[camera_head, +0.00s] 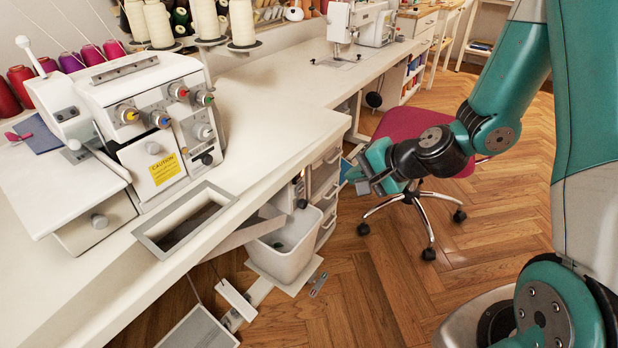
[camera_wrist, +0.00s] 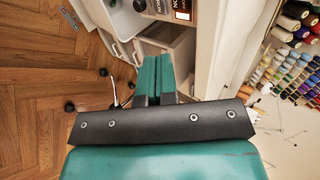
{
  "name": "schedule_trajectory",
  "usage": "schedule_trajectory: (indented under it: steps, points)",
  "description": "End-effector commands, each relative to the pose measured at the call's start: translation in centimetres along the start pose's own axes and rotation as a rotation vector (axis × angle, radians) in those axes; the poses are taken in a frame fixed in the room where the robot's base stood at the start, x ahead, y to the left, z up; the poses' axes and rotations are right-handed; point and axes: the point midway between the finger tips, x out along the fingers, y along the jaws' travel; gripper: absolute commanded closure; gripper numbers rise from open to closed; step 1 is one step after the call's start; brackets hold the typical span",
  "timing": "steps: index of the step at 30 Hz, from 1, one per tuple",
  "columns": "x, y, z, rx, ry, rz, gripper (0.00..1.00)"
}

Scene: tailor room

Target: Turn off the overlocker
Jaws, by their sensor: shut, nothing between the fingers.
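The overlocker (camera_head: 140,110) is a white machine with coloured tension knobs and a yellow caution label, standing on the white table at the left of the head view. A small box (camera_head: 298,190) with a dark round part hangs under the table edge. In the wrist view a labelled panel (camera_wrist: 182,10) with orange and black marking shows at the top, beyond the fingertips; I cannot tell its state. My gripper (camera_head: 358,178) is shut and empty, out over the floor to the right of the table edge. Its fingers lie together in the wrist view (camera_wrist: 155,75).
The white table (camera_head: 270,120) runs along the left. A white bin (camera_head: 290,250) and drawers (camera_head: 325,185) stand under it. A magenta swivel chair (camera_head: 415,125) is just behind my gripper. Thread spools (camera_wrist: 295,40) line the back. The wooden floor (camera_head: 500,210) is open at right.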

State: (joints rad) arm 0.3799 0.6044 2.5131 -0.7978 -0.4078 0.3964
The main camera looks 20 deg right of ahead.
Motion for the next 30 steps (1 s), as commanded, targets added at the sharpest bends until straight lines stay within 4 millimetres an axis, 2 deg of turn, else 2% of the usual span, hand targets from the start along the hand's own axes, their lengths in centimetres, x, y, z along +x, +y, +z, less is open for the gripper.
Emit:
schedule_trajectory:
  steps: [9,14,27,30]
  points:
    - [0.1,0.0,-0.1,0.003,0.004,-0.002,1.00]
    - [1.3,0.1,0.0,0.002,-0.001,0.000,1.00]
    - [10.1,0.1,0.1,-0.002,-0.001,-0.001,1.00]
    - [11.2,-1.4,0.0,-0.005,0.000,-0.004,1.00]
